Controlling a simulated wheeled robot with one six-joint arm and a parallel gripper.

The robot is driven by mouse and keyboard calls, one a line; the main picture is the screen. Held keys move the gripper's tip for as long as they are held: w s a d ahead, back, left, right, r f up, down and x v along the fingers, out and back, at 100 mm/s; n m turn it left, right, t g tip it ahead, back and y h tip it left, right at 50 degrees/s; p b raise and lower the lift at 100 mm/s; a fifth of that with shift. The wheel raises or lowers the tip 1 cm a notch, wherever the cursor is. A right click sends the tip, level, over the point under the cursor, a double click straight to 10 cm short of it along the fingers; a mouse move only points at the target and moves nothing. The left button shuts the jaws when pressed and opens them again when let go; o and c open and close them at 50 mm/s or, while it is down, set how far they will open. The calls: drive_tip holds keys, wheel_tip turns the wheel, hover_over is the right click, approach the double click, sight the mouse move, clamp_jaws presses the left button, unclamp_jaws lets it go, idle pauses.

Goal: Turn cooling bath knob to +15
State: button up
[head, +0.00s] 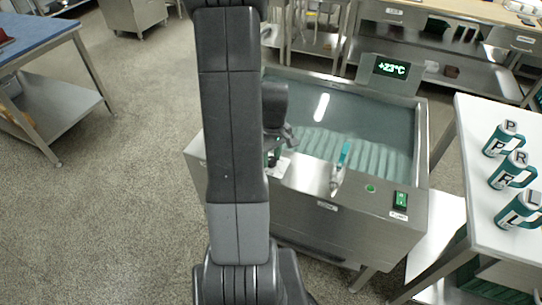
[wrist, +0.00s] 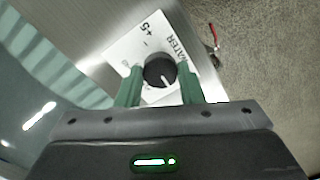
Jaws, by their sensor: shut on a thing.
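The cooling bath (head: 415,125) is a steel tank with greenish liquid in the head view. Its display (head: 391,68) reads +23°C. In the wrist view the black round knob (wrist: 160,69) sits on a white label plate (wrist: 124,50), with "+5", a minus mark and "WATER" visible. The knob's white pointer line faces the lower edge of the wrist view. My gripper (wrist: 160,82) has its two green fingers on opposite sides of the knob, shut on it. In the head view my arm largely hides the gripper and knob; the plate (head: 279,168) partly shows.
A tap-like fitting with a teal handle (head: 345,154), a green light (head: 370,188) and a green switch (head: 401,200) are on the bath's front ledge. A white table (head: 485,225) with several labelled mugs (head: 503,138) stands at right.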

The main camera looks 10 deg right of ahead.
sight(274, 160)
drive_tip(key=m, duration=0.5)
drive_tip(key=shift+m+b, duration=0.4)
drive_tip(key=m, duration=0.5)
drive_tip(key=shift+d+m+t, duration=0.1)
drive_tip(key=shift+m+t, duration=0.2)
drive_tip(key=o, duration=1)
drive_tip(key=shift+r, duration=0.1)
wheel_tip(274, 160, up, 14)
drive_tip(key=shift+s+d+p, duration=0.25)
drive_tip(key=shift+d+p, duration=0.05)
drive_tip(key=shift+p, duration=0.15)
